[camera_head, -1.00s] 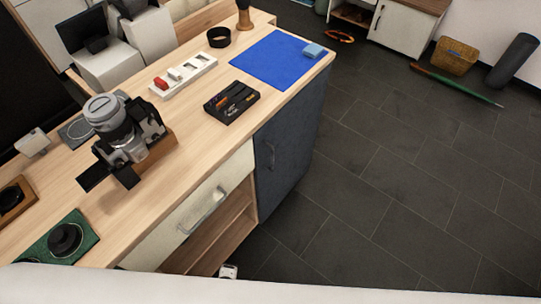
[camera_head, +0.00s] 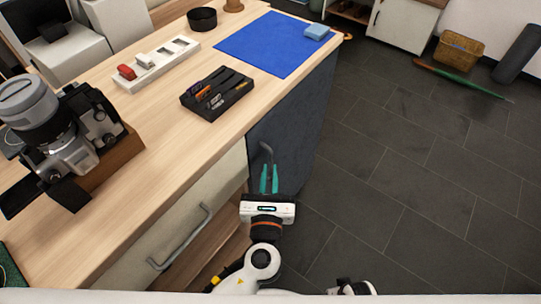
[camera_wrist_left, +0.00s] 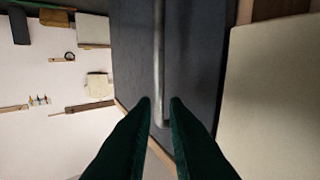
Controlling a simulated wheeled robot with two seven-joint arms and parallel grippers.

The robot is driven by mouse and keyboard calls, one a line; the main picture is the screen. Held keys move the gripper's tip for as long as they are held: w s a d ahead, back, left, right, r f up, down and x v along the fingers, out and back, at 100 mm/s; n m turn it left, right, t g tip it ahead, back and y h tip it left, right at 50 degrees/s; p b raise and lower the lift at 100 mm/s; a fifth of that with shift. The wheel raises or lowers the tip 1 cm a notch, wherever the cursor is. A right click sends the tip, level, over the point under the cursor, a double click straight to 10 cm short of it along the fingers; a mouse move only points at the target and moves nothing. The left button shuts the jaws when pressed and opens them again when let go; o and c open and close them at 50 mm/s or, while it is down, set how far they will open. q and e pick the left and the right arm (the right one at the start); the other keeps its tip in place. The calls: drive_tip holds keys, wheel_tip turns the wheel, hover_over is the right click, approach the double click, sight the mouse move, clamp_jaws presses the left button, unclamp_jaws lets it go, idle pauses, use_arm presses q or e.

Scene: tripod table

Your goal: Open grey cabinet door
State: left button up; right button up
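The grey cabinet door (camera_head: 292,124) is the dark blue-grey front at the right end of the wooden counter. It looks shut. Its bar handle (camera_head: 266,149) is partly hidden by my gripper in the head view. My left gripper (camera_head: 269,170) is at the handle, with its green fingers pointing at the door. In the left wrist view the handle (camera_wrist_left: 159,60) runs upright, and its lower end shows between the two parted fingertips (camera_wrist_left: 160,103). The fingers are open, with a gap on each side of the bar.
A cream drawer with a metal handle (camera_head: 181,238) is left of the door, above an open shelf. On the counter are a camera (camera_head: 62,128), a black tray (camera_head: 217,94) and a blue mat (camera_head: 268,43). The dark tiled floor (camera_head: 380,170) right of the door is clear.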

sight(271, 159)
use_arm(q)
drive_tip(key=w, duration=0.5)
drive_tip(key=shift+w+d, duration=0.1)
drive_tip(key=shift+w, duration=0.1)
clamp_jaws()
drive_tip(key=shift+s, duration=0.1)
